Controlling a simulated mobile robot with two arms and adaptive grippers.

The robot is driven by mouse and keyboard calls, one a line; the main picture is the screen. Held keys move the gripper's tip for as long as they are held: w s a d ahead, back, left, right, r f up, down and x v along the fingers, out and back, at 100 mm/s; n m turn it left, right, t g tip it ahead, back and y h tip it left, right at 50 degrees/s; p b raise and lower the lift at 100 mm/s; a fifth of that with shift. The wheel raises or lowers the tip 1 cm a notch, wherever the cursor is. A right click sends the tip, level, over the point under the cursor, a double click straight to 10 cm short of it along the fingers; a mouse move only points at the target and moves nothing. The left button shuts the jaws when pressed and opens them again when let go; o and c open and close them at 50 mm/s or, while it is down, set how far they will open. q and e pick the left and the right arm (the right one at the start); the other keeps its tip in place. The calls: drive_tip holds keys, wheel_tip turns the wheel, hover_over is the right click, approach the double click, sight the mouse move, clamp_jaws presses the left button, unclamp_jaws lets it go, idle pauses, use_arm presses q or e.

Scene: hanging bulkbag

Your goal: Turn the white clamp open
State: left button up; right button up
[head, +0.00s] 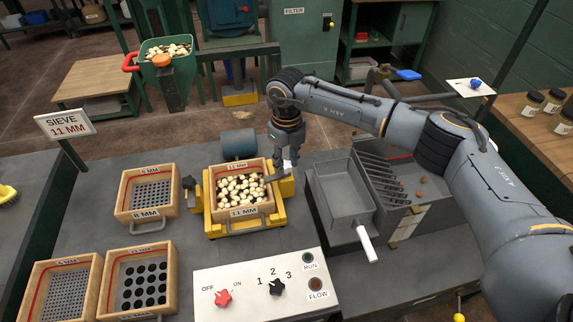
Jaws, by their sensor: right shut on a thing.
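The white clamp (294,155) is a small pale piece at the upper right corner of the yellow sieve holder (287,187). It is mostly covered by my right gripper (288,165), which reaches down from above and is shut on it. I cannot tell how far the clamp is turned. The wooden 11 MM sieve (241,211), full of pale nuts, sits in the yellow holder, just left of the gripper. My left gripper is not in view.
A grey metal tray (341,188) with a white handle stands right of the holder. A white control panel (262,292) with red and black knobs lies in front. Other wooden sieves (147,193) stand at left. A grey motor (239,144) is behind the holder.

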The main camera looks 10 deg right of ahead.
sight(287, 164)
drive_tip(key=n+b, duration=0.5)
drive_tip(key=shift+w+d+f+n, duration=0.1)
drive_tip(key=shift+f+n, duration=0.1)
drive_tip(key=shift+n, duration=0.1)
drive_tip(key=n+b, duration=0.2)
drive_tip(key=shift+n+b, duration=0.3)
drive_tip(key=n+b, duration=0.2)
drive_tip(key=n, duration=0.1)
drive_tip(key=shift+r+n, duration=0.1)
drive_tip(key=shift+n, duration=0.2)
drive_tip(key=shift+w+r+n+b, duration=0.15)
drive_tip(key=shift+n+b, duration=0.6)
drive_tip(key=shift+n, duration=1.25)
drive_tip(key=o, duration=1.1)
drive_tip(key=shift+o, duration=0.2)
wheel_tip(287, 164, up, 12)
